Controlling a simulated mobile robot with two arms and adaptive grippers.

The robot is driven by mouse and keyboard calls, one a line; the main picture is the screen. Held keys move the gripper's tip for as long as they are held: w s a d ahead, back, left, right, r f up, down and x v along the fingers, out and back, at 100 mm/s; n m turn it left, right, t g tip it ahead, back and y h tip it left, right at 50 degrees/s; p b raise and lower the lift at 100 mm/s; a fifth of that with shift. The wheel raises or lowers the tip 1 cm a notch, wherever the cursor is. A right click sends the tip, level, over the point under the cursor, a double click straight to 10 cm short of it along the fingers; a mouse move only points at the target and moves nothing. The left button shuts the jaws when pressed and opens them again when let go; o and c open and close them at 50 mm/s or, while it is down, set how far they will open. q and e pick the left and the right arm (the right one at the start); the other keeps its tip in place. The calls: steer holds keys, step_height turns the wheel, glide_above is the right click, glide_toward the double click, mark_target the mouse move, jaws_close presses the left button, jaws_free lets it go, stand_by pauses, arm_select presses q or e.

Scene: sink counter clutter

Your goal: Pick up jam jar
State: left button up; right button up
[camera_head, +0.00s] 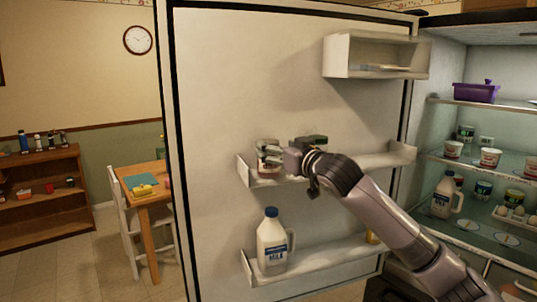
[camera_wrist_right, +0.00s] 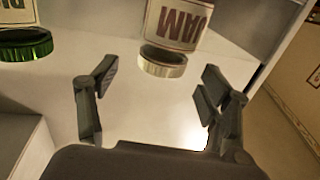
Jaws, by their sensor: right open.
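The jam jar (camera_head: 267,154) stands on the middle shelf of the open fridge door, near the shelf's left end. In the right wrist view the jam jar (camera_wrist_right: 176,28) appears upside down, with a JAM label and a gold lid. My right gripper (camera_head: 286,157) is just right of the jar in the head view and partly overlaps it. In the wrist view my right gripper (camera_wrist_right: 157,78) is open, its fingers spread to either side below the lid, with nothing between them. I cannot tell whether it touches the jar. My left gripper is not in view.
A green-lidded jar (camera_wrist_right: 25,42) stands beside the jam jar; its lid (camera_head: 314,141) shows behind my right arm. A milk jug (camera_head: 271,243) stands on the lower door shelf (camera_head: 330,261). The fridge interior at right holds several containers and a purple pot (camera_head: 476,93).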

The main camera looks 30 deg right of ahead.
mark_target(268, 141)
steer(key=w+p, duration=0.2)
steer(key=w, duration=0.1)
steer(key=w+p, duration=0.1)
steer(key=shift+w+r, duration=0.25)
steer(key=shift+w+f, duration=0.2)
steer(key=shift+w, duration=0.15)
steer(key=shift+s, duration=0.1)
steer(key=shift+c, duration=0.2)
steer(key=shift+c, duration=0.7)
steer(key=c, duration=1.3)
steer(key=shift+r, duration=0.1)
steer(key=shift+c, duration=0.6)
